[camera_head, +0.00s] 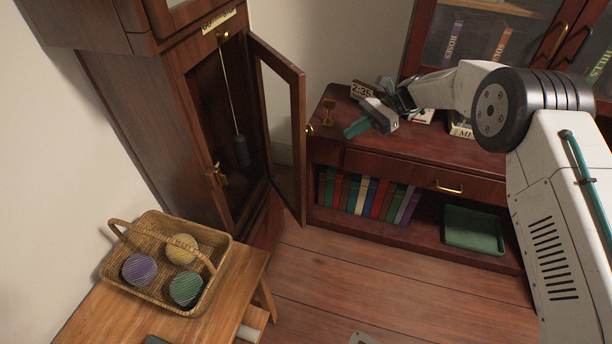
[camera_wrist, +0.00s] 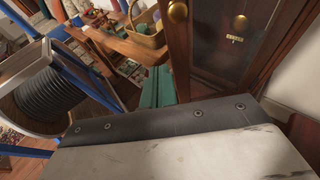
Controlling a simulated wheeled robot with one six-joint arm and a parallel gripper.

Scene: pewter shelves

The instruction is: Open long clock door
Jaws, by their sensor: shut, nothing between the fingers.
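The tall dark wooden clock case (camera_head: 140,120) stands at the left in the head view. Its long glazed door (camera_head: 301,120) stands swung well out from the case, leaving the inside in view. A pendulum (camera_head: 240,150) hangs inside. A brass knob (camera_head: 310,130) shows at the door's free edge. My gripper (camera_head: 356,127) is shut and empty, to the right of the door and apart from it, over the cabinet top. In the wrist view, the teal fingers (camera_wrist: 157,88) point towards a dark wooden frame with a brass knob (camera_wrist: 178,12).
The floor (camera_head: 390,280) between is mostly clear.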

